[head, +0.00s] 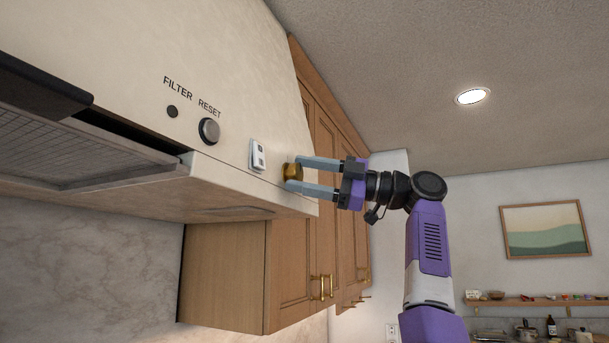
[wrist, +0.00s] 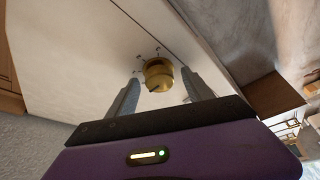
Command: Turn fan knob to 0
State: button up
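The brass fan knob (head: 292,171) sits on the front face of the cream range hood (head: 225,150), near its right end. In the wrist view the knob (wrist: 158,74) shows a slot or pointer mark, with small dial marks around it too small to read. My gripper (head: 291,173) reaches in from the right with its two grey fingers apart, one above and one below the knob. In the wrist view the fingers (wrist: 160,92) stand on either side of the knob with gaps visible, and I cannot tell whether either touches it.
A white rocker switch (head: 258,155), a dark reset button (head: 209,131) and a small filter light (head: 172,111) lie left of the knob. Wooden cabinets (head: 320,235) stand beside and behind the hood. Open room lies to the right.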

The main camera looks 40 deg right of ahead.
jog(key=shift+d, duration=0.1)
jog(key=b+v, duration=0.2)
jog(key=v, duration=0.5)
jog(key=shift+s+d+b, duration=0.2)
jog(key=shift+s+b, duration=0.1)
jog(key=shift+s, duration=0.05)
jog(key=shift+f, duration=0.15)
